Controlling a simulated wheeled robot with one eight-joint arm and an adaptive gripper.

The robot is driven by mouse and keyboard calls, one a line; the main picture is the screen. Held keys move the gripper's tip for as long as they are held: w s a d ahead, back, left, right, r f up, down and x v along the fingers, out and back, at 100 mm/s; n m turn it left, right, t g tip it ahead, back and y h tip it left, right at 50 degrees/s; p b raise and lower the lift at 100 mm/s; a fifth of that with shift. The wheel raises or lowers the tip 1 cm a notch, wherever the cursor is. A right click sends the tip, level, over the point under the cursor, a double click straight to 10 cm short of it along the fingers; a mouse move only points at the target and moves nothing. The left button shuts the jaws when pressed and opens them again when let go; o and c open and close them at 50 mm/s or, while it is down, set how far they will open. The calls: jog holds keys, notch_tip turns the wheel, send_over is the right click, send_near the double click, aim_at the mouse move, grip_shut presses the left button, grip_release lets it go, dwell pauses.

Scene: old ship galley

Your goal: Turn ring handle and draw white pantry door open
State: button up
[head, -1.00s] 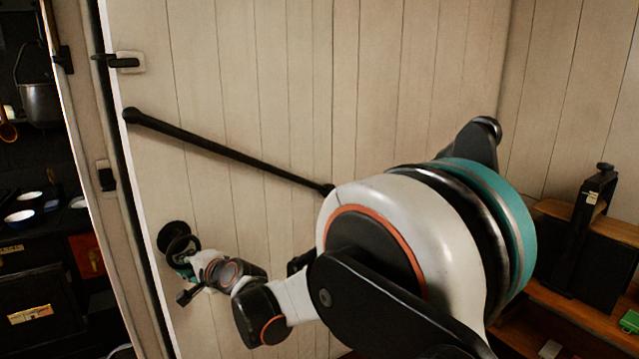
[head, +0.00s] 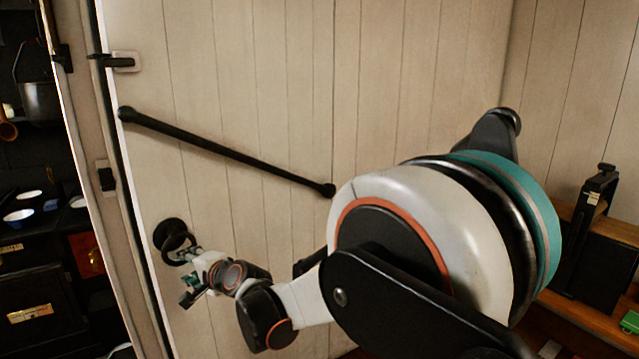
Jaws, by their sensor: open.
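The white pantry door (head: 250,110) of vertical planks fills the middle of the head view. A thin dark gap runs down its left edge beside the frame; I cannot tell how far it stands open. The black ring handle (head: 174,236) sits on a round plate, low on the door near that left edge. My gripper (head: 187,273) is open, just below and slightly right of the ring. Its fingers are small and partly hidden by each other. I cannot tell whether one touches the ring.
A black diagonal bar (head: 228,152) crosses the door above the handle. A black latch (head: 122,62) is at the door's upper left. Beyond the frame at left are a hanging pot (head: 42,103) and bowls (head: 18,215). A wooden shelf (head: 590,318) stands at lower right.

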jog(key=p+v, duration=0.1)
jog(key=v, duration=0.8)
